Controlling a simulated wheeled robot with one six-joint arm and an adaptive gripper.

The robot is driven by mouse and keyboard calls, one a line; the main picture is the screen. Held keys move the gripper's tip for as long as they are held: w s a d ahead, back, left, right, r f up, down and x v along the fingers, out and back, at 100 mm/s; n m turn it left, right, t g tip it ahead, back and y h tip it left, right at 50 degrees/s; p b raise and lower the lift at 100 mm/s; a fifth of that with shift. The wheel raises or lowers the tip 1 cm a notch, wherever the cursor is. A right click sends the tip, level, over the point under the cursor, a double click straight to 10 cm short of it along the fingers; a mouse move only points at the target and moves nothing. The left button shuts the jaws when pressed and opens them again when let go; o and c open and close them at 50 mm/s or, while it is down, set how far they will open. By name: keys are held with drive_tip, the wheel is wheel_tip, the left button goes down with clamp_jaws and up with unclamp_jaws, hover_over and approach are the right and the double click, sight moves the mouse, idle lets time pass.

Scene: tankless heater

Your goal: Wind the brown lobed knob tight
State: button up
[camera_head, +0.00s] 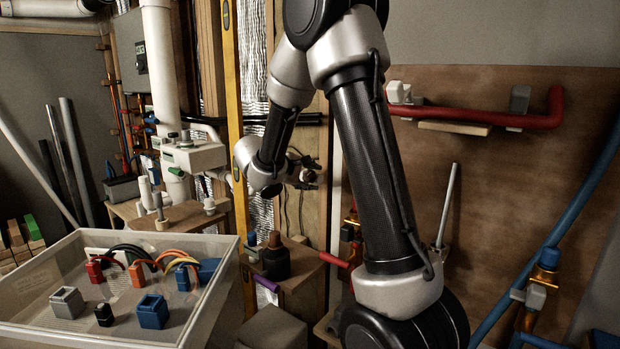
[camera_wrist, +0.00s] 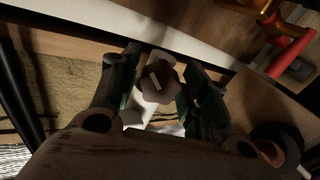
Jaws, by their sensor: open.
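The brown lobed knob (camera_wrist: 158,82) shows in the wrist view, just above the middle of the picture, with a pale bar mark on its face. A white pipe-like part (camera_wrist: 140,112) shows behind it. My gripper (camera_wrist: 157,88) is open, with one dark finger to the left of the knob and one to the right. The knob appears between the fingertips; I cannot tell whether either finger touches it. In the head view my gripper (camera_head: 308,172) is small and dark by the wooden post, and the knob cannot be made out there.
A pale bin (camera_head: 215,325) with several connectors stands at the lower left. A dark bottle (camera_head: 275,262) stands on a wooden block below my gripper. A yellow level (camera_head: 232,100) stands upright left of the arm. A red-handled valve (camera_wrist: 290,58) is at the wrist view's right.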

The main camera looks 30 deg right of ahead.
sight(307, 175)
drive_tip(key=m, duration=0.5)
drive_tip(key=c, duration=0.9)
drive_tip(key=o, duration=1)
drive_tip(key=shift+c, duration=0.2)
drive_tip(key=shift+v, duration=2.55)
